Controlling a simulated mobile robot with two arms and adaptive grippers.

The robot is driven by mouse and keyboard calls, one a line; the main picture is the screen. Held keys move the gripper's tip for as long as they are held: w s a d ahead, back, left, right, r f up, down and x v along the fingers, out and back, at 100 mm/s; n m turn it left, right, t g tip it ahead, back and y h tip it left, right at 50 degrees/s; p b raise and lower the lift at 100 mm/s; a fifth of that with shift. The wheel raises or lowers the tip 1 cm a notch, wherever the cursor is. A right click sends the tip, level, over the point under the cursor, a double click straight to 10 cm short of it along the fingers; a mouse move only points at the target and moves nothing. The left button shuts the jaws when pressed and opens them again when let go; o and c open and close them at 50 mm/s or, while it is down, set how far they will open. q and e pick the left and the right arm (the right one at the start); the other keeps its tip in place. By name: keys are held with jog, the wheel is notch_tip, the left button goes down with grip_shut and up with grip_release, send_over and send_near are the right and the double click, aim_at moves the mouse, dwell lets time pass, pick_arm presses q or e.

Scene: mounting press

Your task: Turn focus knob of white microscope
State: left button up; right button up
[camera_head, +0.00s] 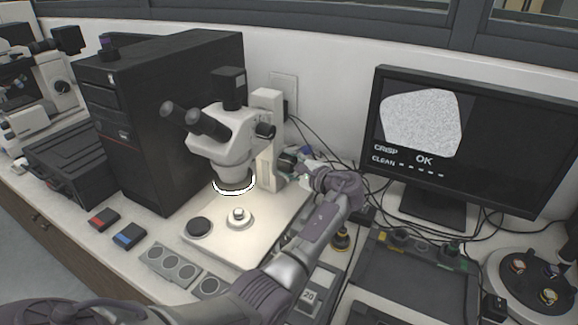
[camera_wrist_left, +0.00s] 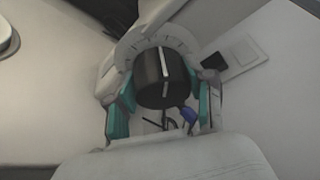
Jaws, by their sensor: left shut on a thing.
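The white microscope (camera_head: 222,135) stands on a pale lit base (camera_head: 255,232), with black eyepieces and a bright ring light under its head. My left gripper (camera_head: 292,162) is at the right side of its column, low down. In the left wrist view the focus knob (camera_wrist_left: 160,72) is black with a white line, in front of a pale tick-marked dial (camera_wrist_left: 150,30). The teal fingertips of my left gripper (camera_wrist_left: 162,98) are on both sides of the knob, shut on it. In the head view the gripper hides this knob. My right gripper is not in view.
A monitor (camera_head: 465,140) at right shows a grey speckled shape with "CRISP", "CLEAN" and "OK". A black computer tower (camera_head: 165,115) stands left of the microscope. A small round sample (camera_head: 239,217) sits on the base. Cables and a dark tray (camera_head: 415,275) lie at right.

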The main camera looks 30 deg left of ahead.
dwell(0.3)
pick_arm(q)
jog(key=o, duration=1.2)
jog(key=shift+c, duration=0.2)
jog(key=v, duration=1.2)
